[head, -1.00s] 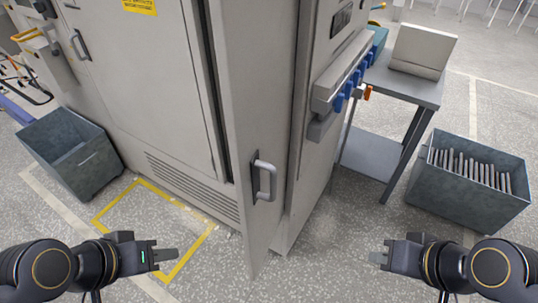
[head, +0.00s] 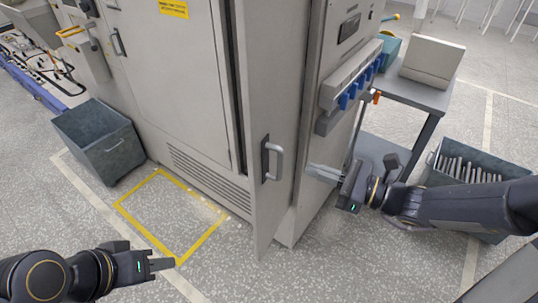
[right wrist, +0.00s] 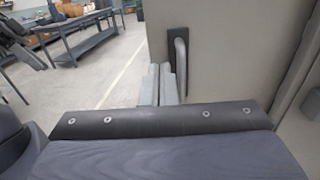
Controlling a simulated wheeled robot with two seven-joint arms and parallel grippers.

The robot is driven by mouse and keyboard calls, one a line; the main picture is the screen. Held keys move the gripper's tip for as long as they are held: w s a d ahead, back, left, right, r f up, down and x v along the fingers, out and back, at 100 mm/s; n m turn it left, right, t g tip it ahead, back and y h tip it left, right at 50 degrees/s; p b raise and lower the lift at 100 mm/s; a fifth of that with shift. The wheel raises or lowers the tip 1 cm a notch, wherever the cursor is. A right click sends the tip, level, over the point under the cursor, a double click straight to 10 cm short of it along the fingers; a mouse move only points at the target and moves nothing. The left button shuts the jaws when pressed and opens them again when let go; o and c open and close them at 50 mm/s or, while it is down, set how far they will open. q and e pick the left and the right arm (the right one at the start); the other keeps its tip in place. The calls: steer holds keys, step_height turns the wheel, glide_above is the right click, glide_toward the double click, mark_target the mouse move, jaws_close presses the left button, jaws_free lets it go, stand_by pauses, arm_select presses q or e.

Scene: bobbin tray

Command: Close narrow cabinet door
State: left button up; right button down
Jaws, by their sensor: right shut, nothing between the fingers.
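The narrow cabinet door (head: 278,85) stands ajar in the middle of the head view, with a dark gap along its left side. Its metal bar handle (head: 272,160) is on the lower part. My right gripper (head: 312,170) is shut and empty, right of the handle at about its height. In the right wrist view its fingers (right wrist: 160,85) lie together just left of the handle (right wrist: 182,62) on the pale panel (right wrist: 240,60). I cannot tell whether they touch anything. My left gripper (head: 165,264) is low at the left, away from the door; its finger gap is not clear.
A blue-grey bin (head: 103,140) stands on the floor at the left, near a yellow floor outline (head: 150,232). At the right are a grey side table (head: 415,92) and a bin of rods (head: 432,178), partly behind my right arm. Floor before the door is clear.

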mark_target(258, 150)
steer(key=p+x, duration=0.1)
steer(key=x, duration=1.1)
steer(key=shift+p, duration=0.35)
